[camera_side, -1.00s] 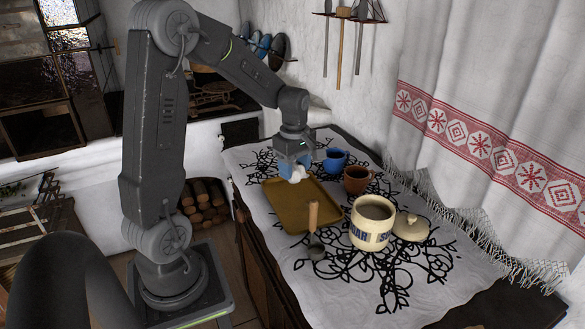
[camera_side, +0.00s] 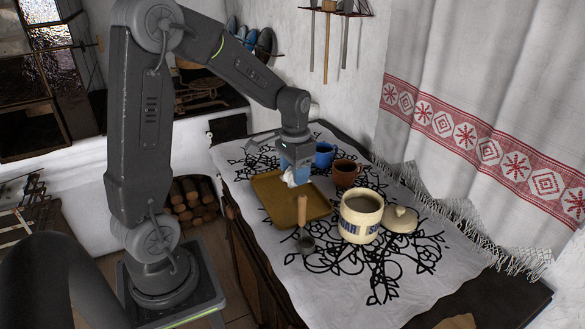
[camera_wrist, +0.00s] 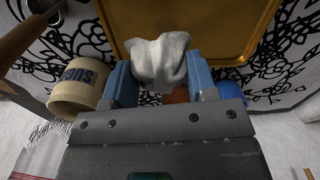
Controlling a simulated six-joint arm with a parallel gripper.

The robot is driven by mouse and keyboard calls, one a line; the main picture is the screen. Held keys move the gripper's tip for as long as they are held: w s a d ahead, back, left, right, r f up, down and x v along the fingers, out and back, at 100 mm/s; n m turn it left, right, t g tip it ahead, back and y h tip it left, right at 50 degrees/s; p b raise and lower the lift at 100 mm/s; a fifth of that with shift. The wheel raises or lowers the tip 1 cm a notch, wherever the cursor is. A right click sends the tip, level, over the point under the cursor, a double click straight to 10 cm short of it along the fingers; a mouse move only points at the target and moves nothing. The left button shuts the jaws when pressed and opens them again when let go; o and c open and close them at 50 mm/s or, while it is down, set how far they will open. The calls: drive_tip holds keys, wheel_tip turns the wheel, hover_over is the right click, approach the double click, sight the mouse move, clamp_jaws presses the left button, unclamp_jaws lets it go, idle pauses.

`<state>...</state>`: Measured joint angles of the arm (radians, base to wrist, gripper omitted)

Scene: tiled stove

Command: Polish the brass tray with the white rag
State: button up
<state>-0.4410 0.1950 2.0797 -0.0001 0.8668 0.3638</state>
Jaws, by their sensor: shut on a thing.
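The brass tray (camera_side: 268,200) lies flat on the patterned cloth in the side view. Its rim and floor also fill the top of the wrist view (camera_wrist: 215,28). My gripper (camera_side: 293,172) points down over the tray's far right part. It is shut on the white rag (camera_wrist: 160,58), which is bunched between the two blue fingers and sticks out past their tips. In the side view the rag (camera_side: 289,181) shows as a small white patch low at the fingers. I cannot tell whether it touches the tray.
A blue mug (camera_side: 323,155) and a brown mug (camera_side: 346,173) stand close right of my gripper. A cream sugar pot (camera_side: 360,218), its lid (camera_side: 401,219) and a wooden-handled ladle (camera_side: 306,242) are nearer the front. The cloth's front part is clear.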

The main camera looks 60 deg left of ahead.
sight(294, 205)
drive_tip(key=shift+f, duration=3.7)
drive_tip(key=shift+w+f, duration=0.25)
drive_tip(key=shift+f, duration=0.05)
drive_tip(key=shift+c, duration=0.3)
drive_tip(key=shift+w+d+f, duration=0.1)
drive_tip(key=shift+w+f, duration=0.05)
drive_tip(key=shift+w, duration=1.35)
drive_tip(key=shift+s, duration=1.8)
drive_tip(key=shift+r, duration=4.2)
